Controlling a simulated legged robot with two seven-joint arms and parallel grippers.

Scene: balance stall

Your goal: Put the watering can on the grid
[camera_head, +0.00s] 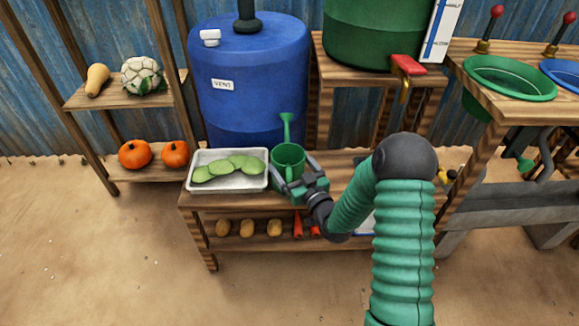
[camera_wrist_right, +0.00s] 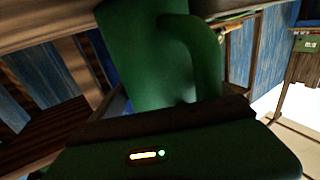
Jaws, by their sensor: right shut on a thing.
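The green watering can (camera_head: 288,156) is upright at the wooden bench, just right of the white tray, its spout pointing up and back toward the blue barrel. My right gripper (camera_head: 290,183) is shut on it from the front. In the right wrist view the can's body (camera_wrist_right: 140,50) and its curved handle (camera_wrist_right: 207,60) are close in front of the gripper. I cannot tell whether the can's base touches the bench. I cannot make out a grid; my right arm hides part of the bench. My left gripper is not in view.
The white tray (camera_head: 198,158) with green slices stands close left of the can. The blue barrel (camera_head: 250,90) stands behind. Green (camera_head: 510,78) and blue basins are at the right.

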